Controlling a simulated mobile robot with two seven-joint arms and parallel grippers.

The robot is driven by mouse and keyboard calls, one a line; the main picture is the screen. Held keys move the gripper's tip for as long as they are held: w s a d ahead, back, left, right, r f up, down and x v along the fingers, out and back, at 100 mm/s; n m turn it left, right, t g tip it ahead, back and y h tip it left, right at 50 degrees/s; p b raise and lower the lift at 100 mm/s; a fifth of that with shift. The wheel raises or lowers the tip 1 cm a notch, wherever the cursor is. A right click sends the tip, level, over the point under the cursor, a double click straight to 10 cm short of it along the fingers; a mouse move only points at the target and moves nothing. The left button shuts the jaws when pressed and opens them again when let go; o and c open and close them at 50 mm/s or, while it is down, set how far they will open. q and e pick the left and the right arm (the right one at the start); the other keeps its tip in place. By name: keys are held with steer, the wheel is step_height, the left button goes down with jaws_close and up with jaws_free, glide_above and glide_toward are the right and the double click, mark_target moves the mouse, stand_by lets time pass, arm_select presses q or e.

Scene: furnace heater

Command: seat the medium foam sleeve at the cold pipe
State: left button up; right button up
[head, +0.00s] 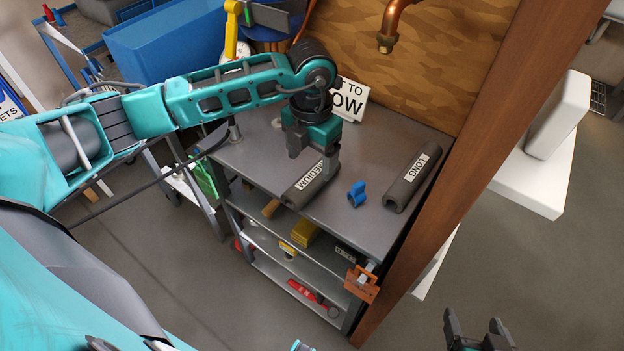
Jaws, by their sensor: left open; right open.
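The medium foam sleeve (297,194) is a dark grey tube with a white MEDIUM label. It lies on the grey bench top near its front edge. My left gripper (313,160) points down over the sleeve's far end, jaws open with one finger on each side; I cannot tell whether it touches. My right gripper (478,335) is open and empty at the bottom right, away from the bench. A copper pipe (392,22) with an elbow and a downward open end hangs before the wooden panel; no label marks it as the cold pipe.
The LONG foam sleeve (412,178) and a blue clip (357,194) lie right of the medium one. A partly hidden white sign (349,99) stands behind my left gripper. A wooden post (470,170) bounds the bench's right. Shelves below hold a yellow block (305,232) and tools.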

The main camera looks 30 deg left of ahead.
mark_target(313, 174)
arm_select(q)
steer(key=f, duration=0.5)
steer(key=shift+s+d+f+b, duration=0.15)
steer(key=shift+d+b, duration=0.1)
steer(key=shift+b, duration=0.05)
steer(key=c, duration=1.1)
steer(key=shift+c, duration=0.2)
